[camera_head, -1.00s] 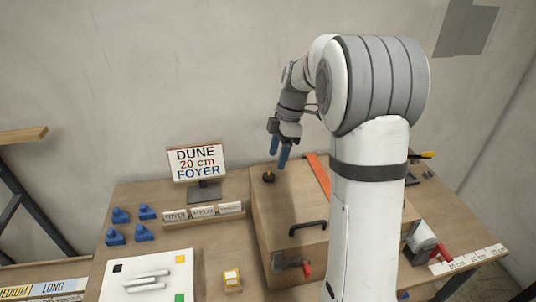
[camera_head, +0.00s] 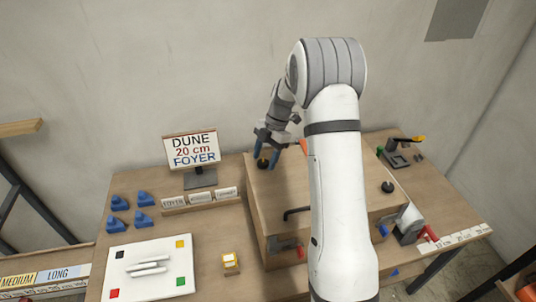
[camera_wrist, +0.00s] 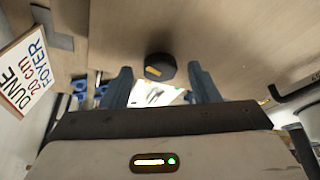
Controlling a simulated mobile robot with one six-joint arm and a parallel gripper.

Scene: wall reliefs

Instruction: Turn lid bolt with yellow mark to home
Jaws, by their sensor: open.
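The lid bolt is a round black knob (camera_head: 262,164) on the far left part of a wooden box lid (camera_head: 280,190). In the wrist view the bolt (camera_wrist: 160,66) shows a short yellow mark on its face. My gripper (camera_head: 267,156) is at this bolt, with its blue fingers pointing down. In the wrist view the open fingers (camera_wrist: 160,75) appear on either side of the bolt, with gaps between. I cannot tell how deep the fingertips reach around it. In the head view the fingers partly hide the bolt.
A second black knob (camera_head: 387,187) sits at the lid's right. A black handle (camera_head: 297,211) and a red-tipped latch (camera_head: 299,251) are at the box front. A sign (camera_head: 190,149), blue blocks (camera_head: 120,202) and a white board (camera_head: 150,267) stand left. My arm hides the lid's middle.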

